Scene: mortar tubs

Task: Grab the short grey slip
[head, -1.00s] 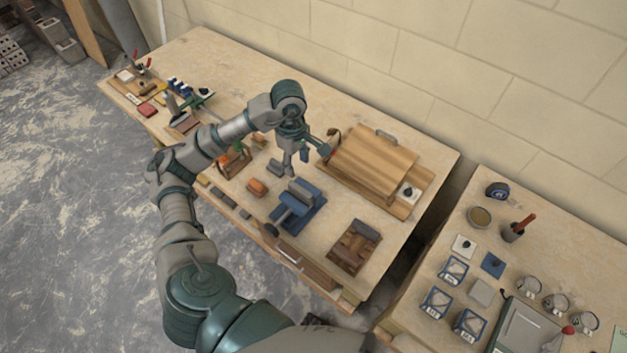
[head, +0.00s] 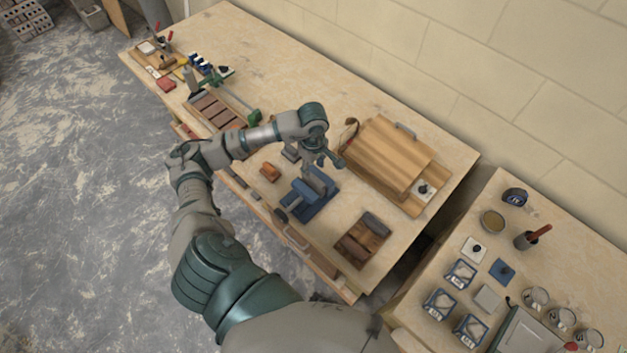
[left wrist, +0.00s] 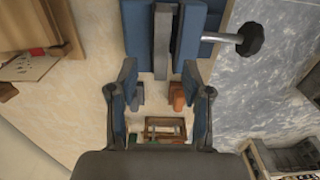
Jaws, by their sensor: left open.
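A grey slip (left wrist: 162,42) stands between the blue jaws of a bench vise (left wrist: 191,32), which also shows in the head view (head: 316,200). My left gripper (left wrist: 160,82) is open and empty. Its two fingers straddle the line of this slip in the left wrist view, with the slip's near end just ahead of the fingertips. In the head view the left gripper (head: 327,160) hangs just above the vise's far side; I cannot tell the exact gap. Another small grey block (head: 291,152) lies on the bench beyond the vise. My right gripper is not in view.
A red-brown block (head: 270,172) lies left of the vise. A wooden box (head: 385,155) stands behind it. A brown wooden block with a grey piece (head: 362,240) is to the right. A second bench (head: 455,240) holds several tubs. A slotted tray (head: 215,112) lies left.

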